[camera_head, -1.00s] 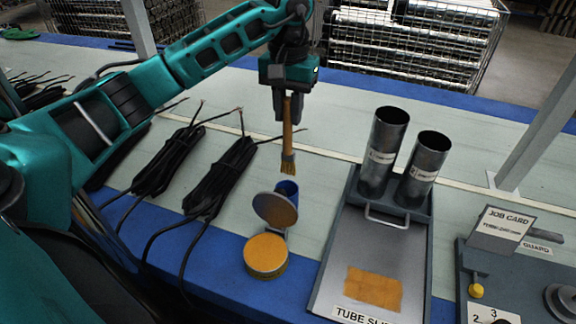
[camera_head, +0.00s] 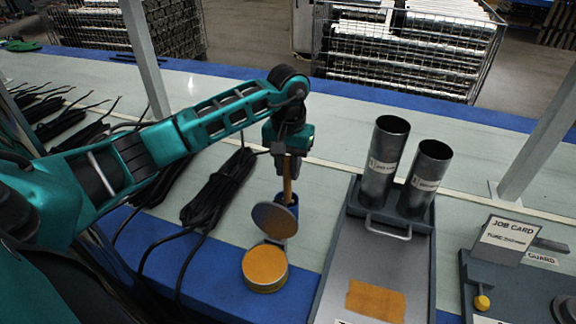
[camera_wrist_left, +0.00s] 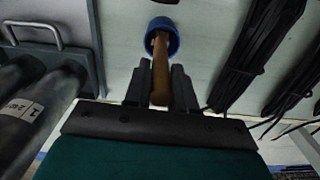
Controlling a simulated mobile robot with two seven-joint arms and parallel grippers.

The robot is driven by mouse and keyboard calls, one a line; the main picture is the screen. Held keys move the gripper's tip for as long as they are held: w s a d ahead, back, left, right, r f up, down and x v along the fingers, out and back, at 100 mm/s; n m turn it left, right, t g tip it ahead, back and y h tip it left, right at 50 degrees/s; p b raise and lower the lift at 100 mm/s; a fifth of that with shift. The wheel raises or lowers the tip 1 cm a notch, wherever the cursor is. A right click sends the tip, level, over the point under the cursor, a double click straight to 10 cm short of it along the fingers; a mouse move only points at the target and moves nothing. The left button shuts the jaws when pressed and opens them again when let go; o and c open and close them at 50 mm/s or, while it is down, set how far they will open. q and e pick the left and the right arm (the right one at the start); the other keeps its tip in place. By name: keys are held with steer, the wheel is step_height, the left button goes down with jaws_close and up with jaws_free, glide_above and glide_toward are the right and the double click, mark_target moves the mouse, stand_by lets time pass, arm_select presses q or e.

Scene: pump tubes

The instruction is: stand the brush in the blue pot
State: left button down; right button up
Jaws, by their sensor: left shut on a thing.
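The brush (camera_head: 287,183) hangs upright from my left gripper (camera_head: 287,168), which is shut on its wooden handle. Its lower end is inside the blue pot (camera_head: 292,200), whose front is partly hidden by the raised round lid of the orange tin. In the left wrist view the handle (camera_wrist_left: 161,70) runs between the fingers (camera_wrist_left: 161,88) into the blue pot's mouth (camera_wrist_left: 161,30). The bristles are hidden, so I cannot tell if they touch the bottom. My right gripper is in neither view.
The open tin (camera_head: 265,268) of orange stuff stands in front of the pot, lid (camera_head: 274,220) raised. Black cable bundles (camera_head: 219,188) lie to the left. A grey tray (camera_head: 345,262) with two upright metal tubes (camera_head: 384,160) and an orange patch is to the right.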

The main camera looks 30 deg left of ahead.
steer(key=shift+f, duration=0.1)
arm_select(q)
steer(key=shift+f, duration=0.2)
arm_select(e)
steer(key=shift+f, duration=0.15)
arm_select(q)
steer(key=c, duration=0.9)
jaws_free()
steer(key=shift+c, duration=0.2)
steer(key=shift+r, duration=0.1)
steer(key=shift+r, duration=0.15)
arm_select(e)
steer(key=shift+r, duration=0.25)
arm_select(q)
step_height(320, 180, up, 11)
steer(key=shift+f+p, duration=0.2)
steer(key=shift+p, duration=0.45)
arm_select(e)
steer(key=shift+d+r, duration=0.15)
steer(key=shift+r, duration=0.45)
arm_select(q)
steer(key=shift+r, duration=0.7)
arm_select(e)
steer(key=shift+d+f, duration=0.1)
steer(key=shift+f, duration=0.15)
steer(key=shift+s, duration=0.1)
